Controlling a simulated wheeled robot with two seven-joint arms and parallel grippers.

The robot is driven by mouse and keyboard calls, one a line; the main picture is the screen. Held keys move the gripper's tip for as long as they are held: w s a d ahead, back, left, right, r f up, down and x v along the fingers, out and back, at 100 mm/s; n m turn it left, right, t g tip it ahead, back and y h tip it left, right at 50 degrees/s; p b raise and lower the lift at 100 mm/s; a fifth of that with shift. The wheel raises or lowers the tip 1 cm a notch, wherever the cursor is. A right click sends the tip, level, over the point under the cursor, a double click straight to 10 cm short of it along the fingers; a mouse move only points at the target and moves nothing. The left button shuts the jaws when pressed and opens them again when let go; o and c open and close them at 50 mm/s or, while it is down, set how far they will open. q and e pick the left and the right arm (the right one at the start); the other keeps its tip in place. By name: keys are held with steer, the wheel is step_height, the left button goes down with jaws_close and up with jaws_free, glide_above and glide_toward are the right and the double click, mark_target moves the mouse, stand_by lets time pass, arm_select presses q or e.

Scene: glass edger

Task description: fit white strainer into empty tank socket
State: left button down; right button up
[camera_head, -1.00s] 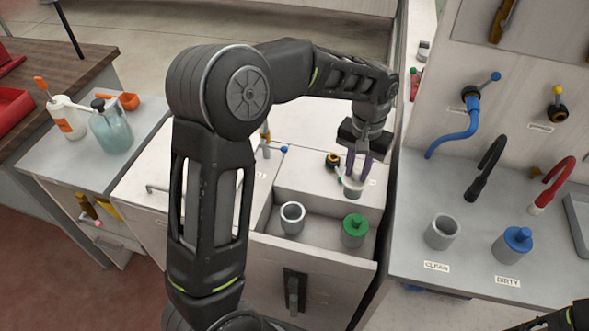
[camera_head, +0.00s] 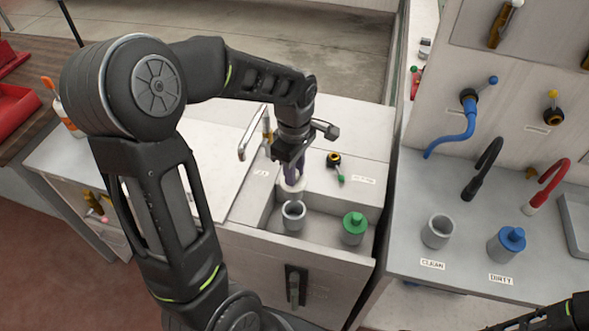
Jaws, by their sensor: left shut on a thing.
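My left gripper (camera_head: 293,172) points down over the tank in the open compartment and is shut on the white strainer (camera_head: 293,185). The strainer hangs upright just above and slightly behind the empty grey ring socket (camera_head: 293,216). Its lower part is close to the socket's rim, and I cannot tell whether they touch. To the right in the same tank stands a green strainer (camera_head: 354,228), seated in its own socket. A dark part of my right arm shows at the bottom right corner; its jaws cannot be made out.
On the right counter stand an empty grey holder (camera_head: 438,232) by the CLEAN label and a blue strainer (camera_head: 508,244) by the DIRTY label. Blue, black and red hoses rise behind them. A small yellow-black valve (camera_head: 334,160) sits on the tank ledge. The tank's walls (camera_head: 260,240) surround the sockets.

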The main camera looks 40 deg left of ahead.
mark_target(295, 187)
arm_select(q)
steer(key=shift+f+b, duration=0.2)
steer(key=shift+b, duration=0.1)
step_height(295, 187, down, 3)
steer(key=shift+r+b, duration=0.1)
steer(key=shift+b, duration=1.1)
steer(key=shift+f+b, duration=1.15)
steer(key=shift+f, duration=0.25)
step_height(295, 187, down, 6)
steer(key=b, duration=0.5)
steer(key=shift+f, duration=0.25)
stand_by(1.4)
steer(key=c, duration=1.1)
jaws_free()
steer(key=shift+d, duration=0.1)
